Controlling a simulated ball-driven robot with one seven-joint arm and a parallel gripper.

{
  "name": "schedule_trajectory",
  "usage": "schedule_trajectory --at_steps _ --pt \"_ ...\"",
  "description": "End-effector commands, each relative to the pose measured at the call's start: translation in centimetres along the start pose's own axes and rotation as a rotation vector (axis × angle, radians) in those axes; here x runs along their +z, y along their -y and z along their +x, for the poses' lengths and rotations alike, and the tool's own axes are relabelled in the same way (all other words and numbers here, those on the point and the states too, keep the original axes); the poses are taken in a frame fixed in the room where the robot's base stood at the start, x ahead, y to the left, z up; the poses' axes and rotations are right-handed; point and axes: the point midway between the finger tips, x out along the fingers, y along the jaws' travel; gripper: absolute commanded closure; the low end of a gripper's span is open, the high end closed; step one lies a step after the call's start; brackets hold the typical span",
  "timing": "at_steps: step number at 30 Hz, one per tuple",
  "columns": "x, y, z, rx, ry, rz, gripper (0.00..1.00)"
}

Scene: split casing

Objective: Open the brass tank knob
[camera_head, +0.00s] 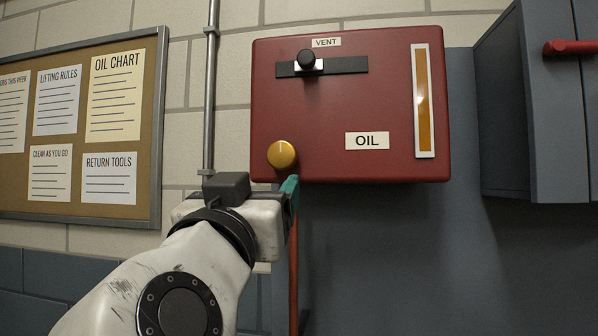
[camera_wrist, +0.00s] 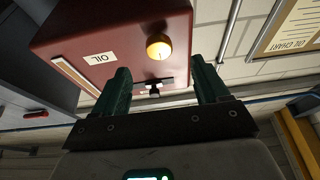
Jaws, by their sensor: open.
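The brass knob (camera_head: 281,154) is round and yellow, on the lower left of the front of the red oil tank (camera_head: 350,105). In the wrist view the brass knob (camera_wrist: 158,46) shows beyond the fingers, between their lines and nearer the right one. My gripper (camera_head: 290,187) is just below the knob in the head view, with one green finger visible. In the wrist view my gripper (camera_wrist: 160,75) has its two green fingers wide apart with nothing between them. It looks apart from the knob.
A black vent slider (camera_head: 307,62) sits on a dark bar high on the tank. A gauge (camera_head: 424,100) is at the tank's right. A red pipe (camera_head: 293,270) runs down below the tank. A blue-grey cabinet (camera_head: 540,110) stands right, a notice board (camera_head: 158,130) left.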

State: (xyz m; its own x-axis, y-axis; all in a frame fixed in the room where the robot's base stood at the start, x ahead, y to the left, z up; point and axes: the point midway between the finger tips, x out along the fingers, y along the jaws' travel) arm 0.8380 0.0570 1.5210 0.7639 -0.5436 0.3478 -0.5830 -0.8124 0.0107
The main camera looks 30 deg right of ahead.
Motion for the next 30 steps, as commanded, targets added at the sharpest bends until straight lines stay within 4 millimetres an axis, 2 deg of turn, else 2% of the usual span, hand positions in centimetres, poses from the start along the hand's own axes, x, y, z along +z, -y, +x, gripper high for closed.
schedule_trajectory --at_steps 1,5,8,21,25,30 --pt "-0.8 0.0 -0.2 0.005 -0.022 0.004 0.26" --pt "-1.6 0.0 0.2 0.012 -0.042 0.007 0.26" --pt "-1.7 -0.1 1.3 0.014 -0.041 0.006 0.26" --pt "-1.9 -0.1 8.8 0.011 -0.038 0.005 0.26" --pt "-1.9 -0.1 10.0 0.011 -0.038 0.006 0.26" --pt "-1.7 -0.1 10.6 0.009 -0.037 0.007 0.26"
